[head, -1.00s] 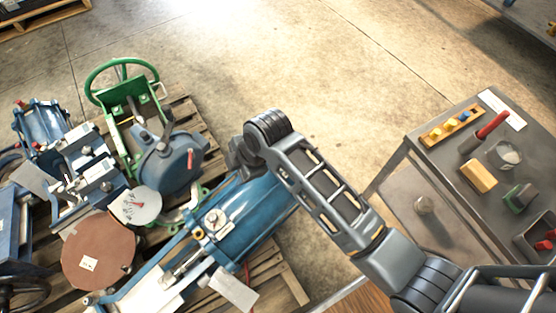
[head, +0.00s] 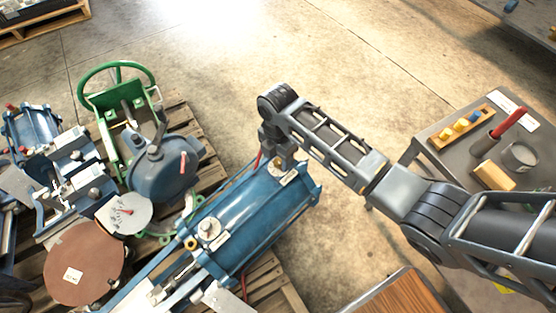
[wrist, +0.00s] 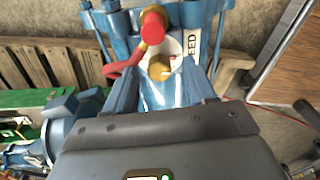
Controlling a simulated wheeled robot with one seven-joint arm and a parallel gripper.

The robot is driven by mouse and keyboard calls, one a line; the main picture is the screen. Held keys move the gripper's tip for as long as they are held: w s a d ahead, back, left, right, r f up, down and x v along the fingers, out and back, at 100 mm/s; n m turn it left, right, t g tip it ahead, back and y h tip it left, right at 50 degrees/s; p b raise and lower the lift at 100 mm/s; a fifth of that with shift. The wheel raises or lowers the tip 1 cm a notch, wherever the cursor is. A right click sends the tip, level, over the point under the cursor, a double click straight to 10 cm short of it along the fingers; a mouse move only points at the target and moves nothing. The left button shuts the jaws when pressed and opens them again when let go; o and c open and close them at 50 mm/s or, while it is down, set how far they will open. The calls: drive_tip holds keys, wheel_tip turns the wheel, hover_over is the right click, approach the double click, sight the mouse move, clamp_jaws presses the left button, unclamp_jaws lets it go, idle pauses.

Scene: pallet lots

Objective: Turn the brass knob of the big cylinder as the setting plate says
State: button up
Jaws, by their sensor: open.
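The big blue cylinder (head: 245,225) lies on a wooden pallet. In the wrist view, the brass knob (wrist: 160,67) sits on a white dial plate (wrist: 173,48) on the cylinder. A label beside it reads partly "EED". My gripper (wrist: 160,76) is open, its fingers on either side of the knob in that view; I cannot tell whether they reach down around it. In the head view my gripper (head: 283,160) points down over the cylinder's upper right end and hides most of that dial. I cannot identify the setting plate for certain.
A red-capped fitting with a red hose (wrist: 152,27) stands close beyond the knob. A second dial (head: 209,229) is on the cylinder's lower left part. A green handwheel (head: 115,72), blue machine (head: 160,165) and brown disc (head: 84,264) crowd the left. A grey table (head: 440,155) stands right.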

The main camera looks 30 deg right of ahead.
drive_tip(key=shift+f, duration=0.55)
clamp_jaws()
